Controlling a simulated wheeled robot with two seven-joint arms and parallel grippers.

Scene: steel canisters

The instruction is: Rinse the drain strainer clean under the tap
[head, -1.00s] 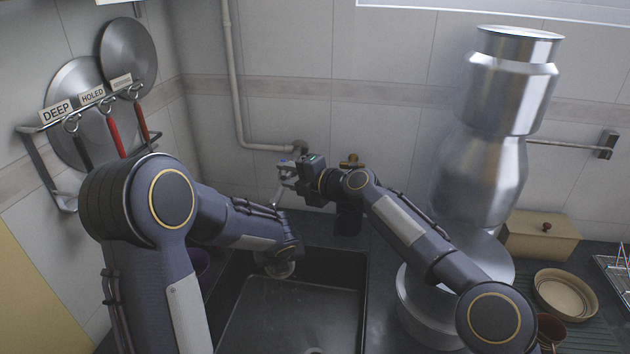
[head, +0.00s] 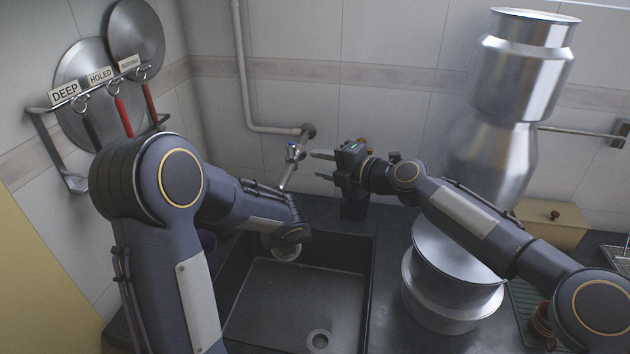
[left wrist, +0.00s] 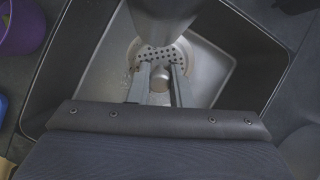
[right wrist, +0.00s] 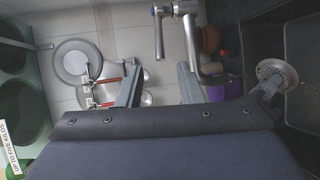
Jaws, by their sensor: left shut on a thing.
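The drain strainer (left wrist: 165,54), a round pale metal piece with dark holes, is in the jaws of my left gripper (left wrist: 158,72). In the head view the strainer (head: 286,253) hangs over the far left of the black sink (head: 300,290), partly hidden by my left arm. The right wrist view shows the strainer (right wrist: 276,75) too. The tap (head: 291,165) is on the back wall, its spout angled down above the sink's far edge; I make out no water stream. My right gripper (head: 320,165) is open and empty, just right of the tap and apart from it.
Stacked steel canisters (head: 515,80) and pans stand right of the sink. Ladles and steel discs hang on a rail (head: 95,85) at left. A purple container (left wrist: 20,25) is left of the sink. The sink floor around the drain (head: 320,340) is clear.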

